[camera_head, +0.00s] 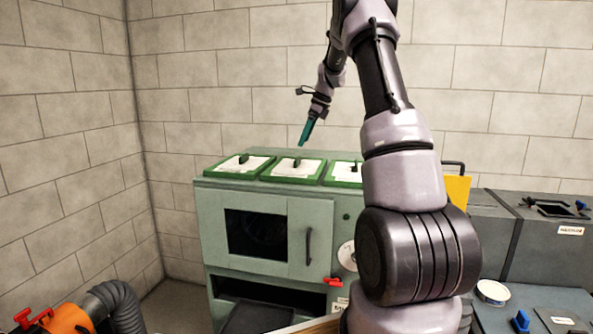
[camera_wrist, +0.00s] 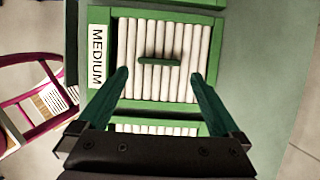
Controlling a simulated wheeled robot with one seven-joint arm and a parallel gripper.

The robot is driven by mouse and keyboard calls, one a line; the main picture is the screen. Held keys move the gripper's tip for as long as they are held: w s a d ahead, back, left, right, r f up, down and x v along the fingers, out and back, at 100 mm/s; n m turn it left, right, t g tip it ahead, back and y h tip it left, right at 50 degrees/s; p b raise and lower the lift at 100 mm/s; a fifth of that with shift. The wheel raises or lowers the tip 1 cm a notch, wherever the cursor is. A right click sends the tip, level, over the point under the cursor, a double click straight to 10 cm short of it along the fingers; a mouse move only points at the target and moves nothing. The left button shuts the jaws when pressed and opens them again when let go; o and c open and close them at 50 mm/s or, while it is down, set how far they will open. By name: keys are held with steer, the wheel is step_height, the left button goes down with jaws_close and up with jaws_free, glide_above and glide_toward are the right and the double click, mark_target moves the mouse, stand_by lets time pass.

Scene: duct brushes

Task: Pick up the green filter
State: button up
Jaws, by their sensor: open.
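In the head view, three green-framed filters with pale pleats lie in a row on top of a green cabinet (camera_head: 255,196): a left one (camera_head: 238,165), a middle one (camera_head: 296,170) and a right one (camera_head: 343,174). Each has a small dark handle. My gripper (camera_head: 304,143) hangs above the middle one, apart from it. In the wrist view, my gripper (camera_wrist: 160,76) is open and empty, its two fingers spread either side of a green bar handle (camera_wrist: 160,61) on a green filter labelled MEDIUM (camera_wrist: 203,52). Another green-framed filter (camera_wrist: 150,130) shows between the fingers, partly hidden by my gripper.
In the wrist view, a magenta frame (camera_wrist: 38,131) lies left of the cabinet top. A dark grey unit (camera_head: 485,240) stands to the right. An orange machine with a grey hose (camera_head: 118,303) is at lower left. The cabinet top right of the filter (camera_wrist: 265,60) is bare.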

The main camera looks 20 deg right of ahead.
mark_target(298, 158)
steer(key=x, duration=0.7)
steer(key=shift+s+f, duration=0.1)
steer(key=shift+f, duration=0.15)
steer(key=c, duration=1.3)
step_height(298, 158, up, 14)
steer(key=shift+r, duration=0.1)
steer(key=shift+c, duration=0.3)
